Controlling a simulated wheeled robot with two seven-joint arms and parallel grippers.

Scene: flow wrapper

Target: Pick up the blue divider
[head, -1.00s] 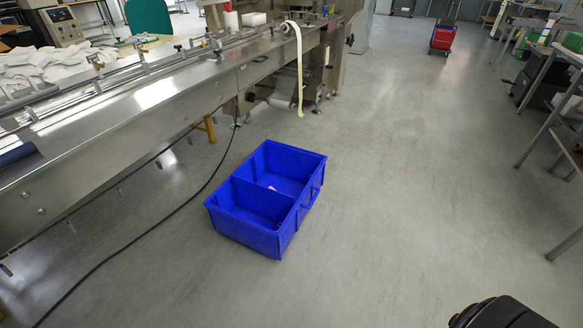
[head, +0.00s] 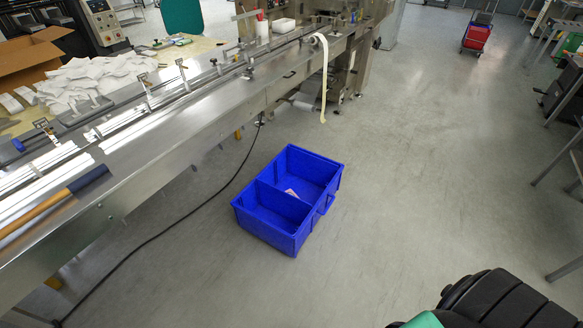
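The blue divider (head: 281,201) is a thin upright wall across the inside of a blue crate (head: 268,231). It splits the crate into a near compartment and a far compartment. The crate stands on the grey floor near the middle of the head view. A small pale pink piece (head: 291,192) shows in the crate by the divider. Neither of my grippers is in view. Only a black and green part of my own body shows at the lower right, well apart from the crate.
A long steel machine bed (head: 160,150) runs from the lower left to the top centre, left of the crate. A black cable (head: 170,228) lies on the floor beside it. A red cart (head: 476,37) stands far back. The floor right of the crate is clear.

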